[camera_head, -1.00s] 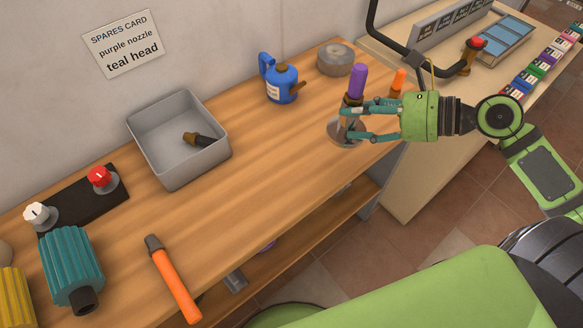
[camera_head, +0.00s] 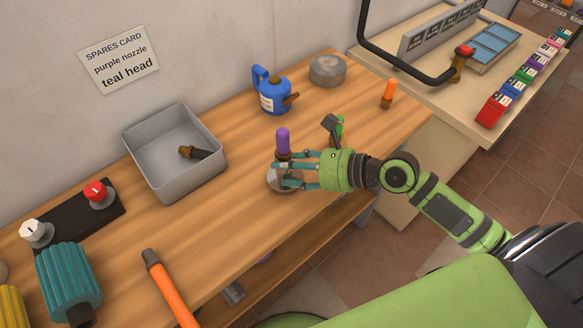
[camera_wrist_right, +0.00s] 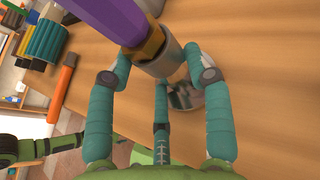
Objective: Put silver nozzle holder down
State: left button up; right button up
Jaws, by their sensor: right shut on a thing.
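The silver nozzle holder (camera_head: 273,184) has a round silver base, with a purple nozzle (camera_head: 282,141) standing upright in it. My right gripper (camera_head: 279,175) is shut on the holder over the wooden bench, its teal fingers around it. In the right wrist view the holder's grey socket (camera_wrist_right: 162,62) and the purple nozzle (camera_wrist_right: 105,17) are between the fingers. The fingers hide part of the holder. I cannot tell whether its base touches the bench. My left gripper is not in view.
A grey bin (camera_head: 178,188) with a dark nozzle inside stands left of the holder. A blue oil can (camera_head: 272,92), a grey round tin (camera_head: 328,70) and an orange nozzle (camera_head: 388,94) stand behind. An orange-handled tool (camera_head: 172,290) lies front left. Bench between bin and holder is clear.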

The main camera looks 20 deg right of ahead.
jog(key=shift+f, duration=0.2)
jog(key=shift+f, duration=0.15)
jog(key=o, duration=1.2)
jog(key=shift+s, duration=0.1)
jog(key=v, duration=1.2)
jog(key=shift+b, duration=0.45)
